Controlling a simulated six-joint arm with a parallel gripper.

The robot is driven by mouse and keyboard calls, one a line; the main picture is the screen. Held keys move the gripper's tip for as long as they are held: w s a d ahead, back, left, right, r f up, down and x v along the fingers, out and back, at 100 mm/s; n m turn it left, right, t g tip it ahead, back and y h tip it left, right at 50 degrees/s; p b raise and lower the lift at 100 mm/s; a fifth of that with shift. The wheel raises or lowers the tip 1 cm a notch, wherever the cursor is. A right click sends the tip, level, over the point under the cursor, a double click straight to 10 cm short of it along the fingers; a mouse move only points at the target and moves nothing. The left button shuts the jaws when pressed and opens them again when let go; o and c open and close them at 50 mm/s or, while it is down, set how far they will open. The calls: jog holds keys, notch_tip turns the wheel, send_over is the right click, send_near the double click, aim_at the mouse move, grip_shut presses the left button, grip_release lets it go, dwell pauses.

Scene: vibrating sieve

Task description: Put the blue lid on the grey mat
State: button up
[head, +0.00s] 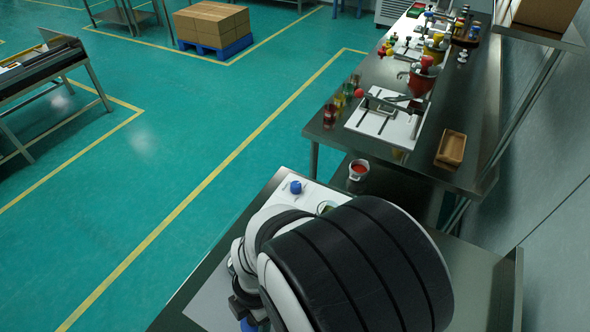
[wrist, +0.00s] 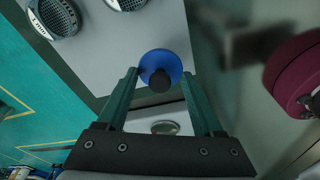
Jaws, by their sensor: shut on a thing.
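The blue lid (wrist: 158,62) is a round disc with a dark knob, between the fingertips of my gripper (wrist: 160,74) in the wrist view. The fingers are shut on it, one at each side. In the head view a bit of blue (head: 248,324), which looks like the lid, shows at the bottom edge beside my arm; the arm hides most of the gripper there. A flat light-grey surface (wrist: 110,52) lies beyond the lid in the wrist view. I cannot tell whether it is the grey mat or how high the lid is above it.
Two round grey vented parts (wrist: 52,16) are at the upper left of the wrist view, and a dark red round part (wrist: 293,72) is at the right. Another small blue object (head: 296,187) sits on the near table. A cluttered steel bench (head: 462,150) stands behind.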

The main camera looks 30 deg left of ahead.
aim_at(253, 325)
jog(key=shift+s+a+f, duration=0.1)
jog(key=shift+a+f, duration=0.05)
jog(key=shift+f, duration=0.95)
jog(key=shift+s+a+f, duration=0.1)
jog(key=shift+a+f, duration=0.05)
jog(key=shift+f, duration=0.95)
jog(key=shift+f, duration=0.1)
jog(key=o, duration=1.5)
